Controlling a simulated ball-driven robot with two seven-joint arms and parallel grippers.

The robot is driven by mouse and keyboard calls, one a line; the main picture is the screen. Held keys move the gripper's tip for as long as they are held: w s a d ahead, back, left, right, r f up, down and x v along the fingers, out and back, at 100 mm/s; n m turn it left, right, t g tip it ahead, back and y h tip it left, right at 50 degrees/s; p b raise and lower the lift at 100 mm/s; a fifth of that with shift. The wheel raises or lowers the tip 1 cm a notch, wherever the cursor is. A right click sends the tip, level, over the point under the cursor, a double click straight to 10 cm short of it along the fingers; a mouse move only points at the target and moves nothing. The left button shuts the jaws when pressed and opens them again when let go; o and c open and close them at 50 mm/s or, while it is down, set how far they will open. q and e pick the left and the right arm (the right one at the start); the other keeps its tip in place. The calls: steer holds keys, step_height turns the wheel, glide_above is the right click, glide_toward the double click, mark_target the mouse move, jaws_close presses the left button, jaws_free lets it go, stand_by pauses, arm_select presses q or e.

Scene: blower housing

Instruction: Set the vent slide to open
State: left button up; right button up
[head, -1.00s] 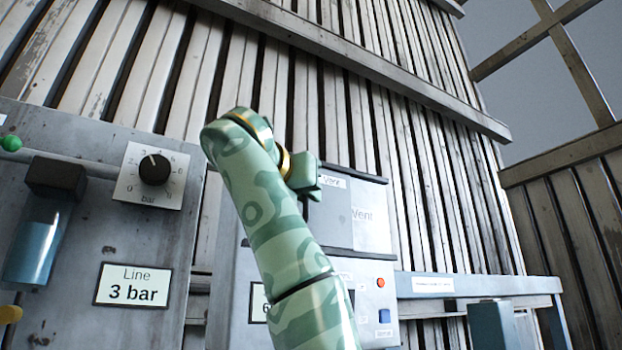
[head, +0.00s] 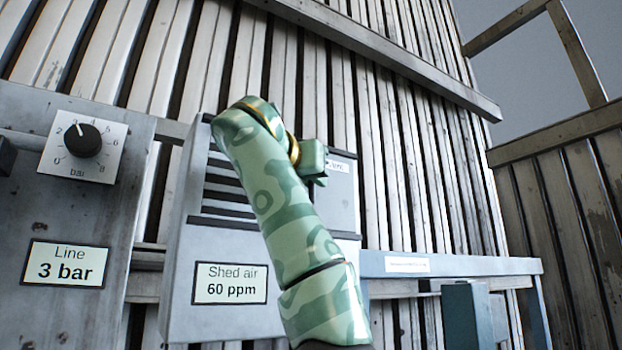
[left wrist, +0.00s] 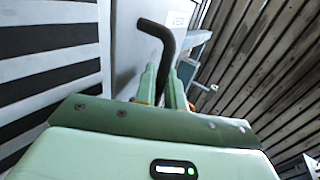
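The vent slide (head: 338,206) is a pale grey plate at the right part of the grey housing in the head view, with a small label at its top. To its left, dark grille slots (head: 228,185) are uncovered; they also fill the left of the left wrist view. A black bent handle (left wrist: 167,42) shows in the left wrist view. My left gripper (left wrist: 162,82) is around the handle, which runs down between its fingers, and appears shut on it. In the head view my left gripper (head: 316,163) is in front of the plate. My right gripper is out of view.
A label reading "Shed air 60 ppm" (head: 230,283) is low on the housing. A panel with a bar dial (head: 83,140) and a "Line 3 bar" label (head: 66,264) stands left. A blue-grey rail (head: 450,265) runs right of the housing. A slatted wall is behind.

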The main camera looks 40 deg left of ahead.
arm_select(q)
steer(key=shift+w+d, duration=0.1)
steer(key=shift+w, duration=0.15)
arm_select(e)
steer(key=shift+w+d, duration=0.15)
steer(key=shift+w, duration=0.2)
